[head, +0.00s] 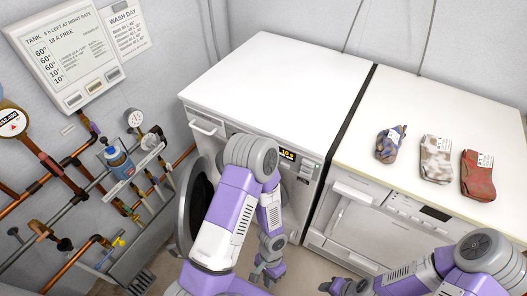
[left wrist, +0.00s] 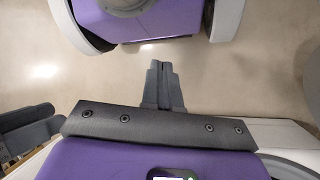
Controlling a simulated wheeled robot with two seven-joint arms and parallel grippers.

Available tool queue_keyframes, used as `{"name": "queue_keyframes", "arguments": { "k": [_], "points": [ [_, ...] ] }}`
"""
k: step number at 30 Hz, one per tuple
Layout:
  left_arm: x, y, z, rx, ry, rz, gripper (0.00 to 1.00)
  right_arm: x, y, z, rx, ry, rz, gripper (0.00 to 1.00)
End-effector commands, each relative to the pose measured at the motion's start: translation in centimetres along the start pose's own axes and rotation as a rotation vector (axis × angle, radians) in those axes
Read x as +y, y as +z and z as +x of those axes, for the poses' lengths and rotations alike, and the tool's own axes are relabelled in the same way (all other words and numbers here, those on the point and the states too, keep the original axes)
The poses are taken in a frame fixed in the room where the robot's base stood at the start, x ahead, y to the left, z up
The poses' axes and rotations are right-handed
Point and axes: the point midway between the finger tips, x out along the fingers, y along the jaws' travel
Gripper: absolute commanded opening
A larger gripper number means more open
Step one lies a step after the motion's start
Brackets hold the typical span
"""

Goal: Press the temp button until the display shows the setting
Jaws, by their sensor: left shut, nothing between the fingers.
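The washing machine (head: 225,128) stands at the left with a small lit display (head: 287,155) on its front panel. The display shows yellow digits, too small to read surely. Pale buttons (head: 306,171) sit right of the display; I cannot tell which is the temp button, and my left arm covers part of the panel. My left gripper (head: 268,275) hangs low in front of the machine, below the panel and apart from it. In the left wrist view its fingers (left wrist: 162,72) are together and empty above the floor. My right gripper (head: 338,288) is at the bottom edge, partly cut off.
A wall board (head: 75,50) lists temperatures, with a "Wash Day" sheet (head: 124,28) beside it. The washer's round door (head: 193,208) stands open. Pipes and gauges line the left wall. A second machine (head: 365,222) stands right, with folded cloth bundles (head: 436,158) on the top.

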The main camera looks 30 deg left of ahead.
Motion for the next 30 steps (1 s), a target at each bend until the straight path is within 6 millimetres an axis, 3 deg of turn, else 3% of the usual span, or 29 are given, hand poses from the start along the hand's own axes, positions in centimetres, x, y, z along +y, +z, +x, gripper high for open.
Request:
{"name": "queue_keyframes", "arguments": {
  "k": [1,3,7,11,14,18,21,25,30],
  "points": [
    [-1.4,2.0,-0.8,-0.103,-0.092,0.057,0.0,-0.5,0.1,-1.3,0.0,0.0,0.0,0.44],
    [-4.5,4.7,-1.3,-0.244,-0.238,0.104,0.0,-0.8,0.1,-2.1,0.0,0.0,0.0,0.44],
    [-11.4,7.6,-4.6,-0.442,-0.585,0.182,0.0,-1.4,0.2,-3.6,0.0,0.0,0.0,0.44],
    [-17.8,6.7,-10.7,-0.519,-1.004,0.28,0.0,-1.9,0.2,-5.2,0.0,0.0,0.0,0.44],
    [-20.8,3.9,-16.0,-0.487,-1.329,0.379,0.0,-2.3,0.3,-6.2,0.0,0.0,0.0,0.44],
    [-21.5,-1.4,-21.9,-0.336,-1.681,0.536,0.0,-2.7,0.3,-7.3,0.0,0.0,0.0,0.44],
    [-20.7,-4.4,-24.5,-0.215,-1.835,0.631,0.0,-2.9,0.3,-7.8,0.0,0.0,0.0,0.44],
    [-19.6,-6.7,-26.0,-0.105,-1.933,0.71,0.0,-3.0,0.4,-8.1,0.0,0.0,0.0,0.44],
    [-19.2,-7.5,-26.4,-0.065,-1.959,0.737,0.0,-3.0,0.4,-8.1,0.0,0.0,0.0,0.44]
  ]
}}
